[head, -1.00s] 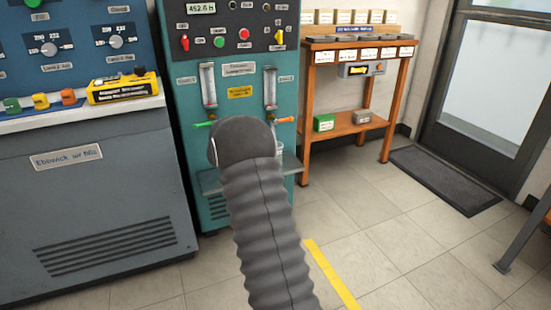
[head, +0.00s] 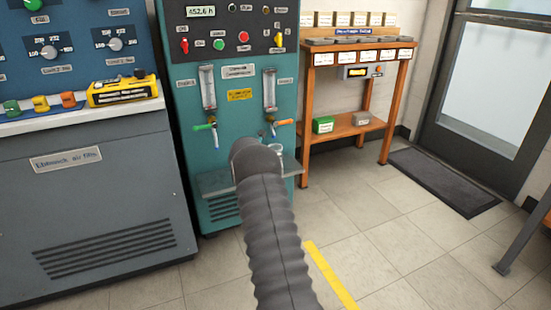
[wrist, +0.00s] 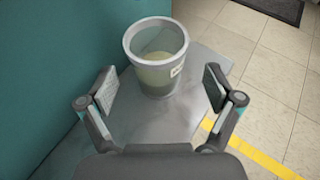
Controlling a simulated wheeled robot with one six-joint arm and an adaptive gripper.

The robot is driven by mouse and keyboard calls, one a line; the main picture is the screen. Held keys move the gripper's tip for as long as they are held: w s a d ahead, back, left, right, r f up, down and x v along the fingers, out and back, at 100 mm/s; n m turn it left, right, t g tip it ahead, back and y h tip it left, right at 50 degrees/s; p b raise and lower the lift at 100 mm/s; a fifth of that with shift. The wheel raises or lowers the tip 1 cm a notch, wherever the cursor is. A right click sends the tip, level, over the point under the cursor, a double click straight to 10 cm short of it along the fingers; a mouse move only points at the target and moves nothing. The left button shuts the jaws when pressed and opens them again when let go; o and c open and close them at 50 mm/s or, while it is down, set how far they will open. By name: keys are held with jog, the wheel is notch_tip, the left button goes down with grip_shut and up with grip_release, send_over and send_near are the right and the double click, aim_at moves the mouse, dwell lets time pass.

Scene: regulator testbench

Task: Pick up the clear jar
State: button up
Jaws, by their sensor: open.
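The clear jar (wrist: 157,62) stands upright on a grey metal shelf (wrist: 140,125) in the wrist view. It has a pale label on its right side and some pale content low inside. In the head view only a bit of its rim (head: 276,148) shows beside my arm; the rest is hidden. My gripper (wrist: 161,82) is open. Its two fingers are spread in front of the jar, one toward each side, and a gap shows between the jar and the gripper's palm. In the head view my arm hides the fingers.
The teal machine (head: 240,110) rises behind the shelf, with an orange-handled tap (head: 284,122) and a green-handled tap (head: 205,126) above it. A wooden rack (head: 345,125) stands to the right. Yellow tape (head: 330,275) marks the open tiled floor.

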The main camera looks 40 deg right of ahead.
jog(key=shift+p+x, duration=0.3)
jog(key=shift+x, duration=2.05)
jog(key=shift+w+f, duration=0.1)
jog(key=c, duration=1.4)
